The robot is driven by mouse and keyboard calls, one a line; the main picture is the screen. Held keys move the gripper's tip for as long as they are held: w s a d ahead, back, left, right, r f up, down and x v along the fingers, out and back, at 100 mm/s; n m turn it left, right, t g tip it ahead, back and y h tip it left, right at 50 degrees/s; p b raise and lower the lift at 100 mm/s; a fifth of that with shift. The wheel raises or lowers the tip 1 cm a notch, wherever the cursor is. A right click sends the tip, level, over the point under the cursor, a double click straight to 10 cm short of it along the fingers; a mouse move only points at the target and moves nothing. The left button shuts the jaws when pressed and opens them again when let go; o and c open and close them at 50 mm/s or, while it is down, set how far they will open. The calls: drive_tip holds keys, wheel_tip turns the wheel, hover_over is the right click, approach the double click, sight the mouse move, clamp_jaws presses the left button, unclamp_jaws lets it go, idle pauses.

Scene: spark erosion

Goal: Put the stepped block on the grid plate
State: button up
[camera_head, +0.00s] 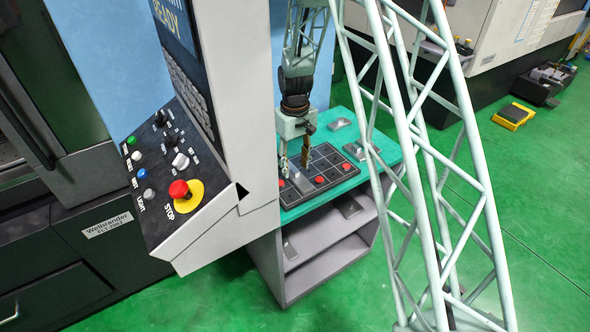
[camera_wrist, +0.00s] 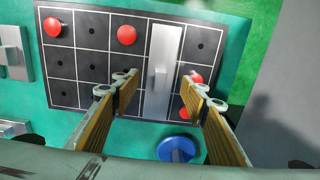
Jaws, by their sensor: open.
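The grid plate (camera_head: 330,158) is a dark board with square cells on the teal tabletop. In the wrist view the grid plate (camera_wrist: 92,62) fills the upper middle. A long grey metal block with a raised narrow step, which looks like the stepped block (camera_wrist: 163,45), lies across the plate's cells between my fingers. In the head view this block (camera_head: 301,183) shows between the fingertips. My gripper (camera_head: 295,168) points down over the plate. In the wrist view my gripper (camera_wrist: 160,86) is open, one finger on each side of the block, with gaps showing.
Several red round pieces (camera_wrist: 127,35) sit on plate cells. A blue round piece (camera_wrist: 176,148) is beside the plate. Other grey metal parts (camera_head: 339,124) lie on the teal table (camera_head: 375,125). The machine's control panel (camera_head: 165,165) with a red stop button stands close left.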

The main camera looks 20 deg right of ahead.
sight(295, 170)
wheel_tip(295, 170, up, 10)
idle(0.6)
idle(0.8)
